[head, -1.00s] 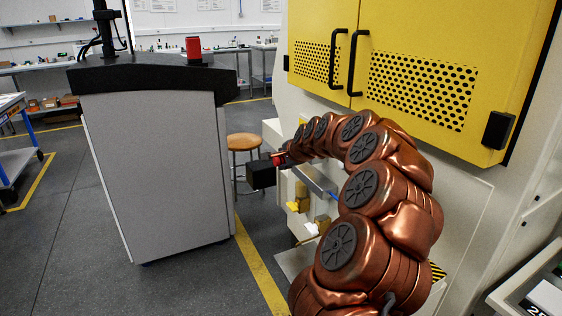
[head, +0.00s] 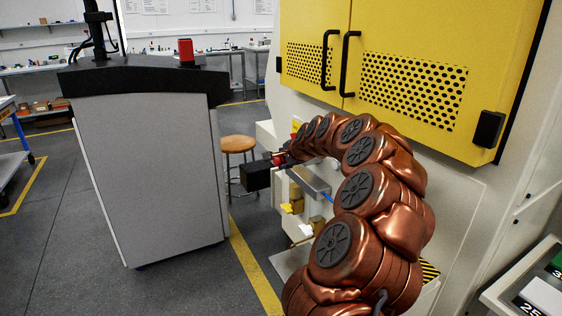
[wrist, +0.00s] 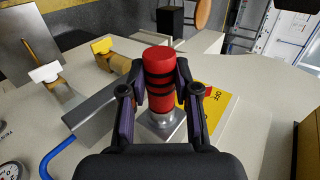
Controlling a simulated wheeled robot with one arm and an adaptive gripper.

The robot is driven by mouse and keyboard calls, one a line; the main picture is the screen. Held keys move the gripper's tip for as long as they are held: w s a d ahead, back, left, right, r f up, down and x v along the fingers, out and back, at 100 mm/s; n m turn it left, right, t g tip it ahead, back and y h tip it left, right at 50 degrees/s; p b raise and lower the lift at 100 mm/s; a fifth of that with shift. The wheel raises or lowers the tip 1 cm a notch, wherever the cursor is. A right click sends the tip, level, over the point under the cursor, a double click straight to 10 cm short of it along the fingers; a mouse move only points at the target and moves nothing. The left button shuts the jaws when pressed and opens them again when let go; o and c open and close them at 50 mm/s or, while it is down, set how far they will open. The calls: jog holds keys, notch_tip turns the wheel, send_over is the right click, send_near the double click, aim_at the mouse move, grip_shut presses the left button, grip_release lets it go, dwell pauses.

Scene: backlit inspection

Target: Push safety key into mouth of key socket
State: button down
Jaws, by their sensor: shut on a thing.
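The safety key is a red cylinder (wrist: 158,62) with dark bands, standing roughly upright in the middle of the wrist view. My gripper (wrist: 161,82) is shut on it, one finger on each side. Right below the key is the key socket (wrist: 170,130), a silvery metal piece on the pale panel, partly hidden by my gripper. The key's lower end is at the metal; I cannot tell how deep it sits. In the head view a small red part (head: 279,158) shows at the arm's end, the rest hidden.
A yellow label (wrist: 218,108) lies right of the socket. A metal bracket (wrist: 100,108), a yellow-handled valve (wrist: 102,46), a white handle (wrist: 45,73) and a blue hose (wrist: 60,152) are to the left. A black box (head: 256,176) and a grey console (head: 150,180) stand farther left.

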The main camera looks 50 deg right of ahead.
jog(key=shift+s+d, duration=0.1)
jog(key=shift+d, duration=0.05)
jog(key=c, duration=0.8)
grip_release()
jog(key=shift+o, duration=0.2)
jog(key=v, duration=1.2)
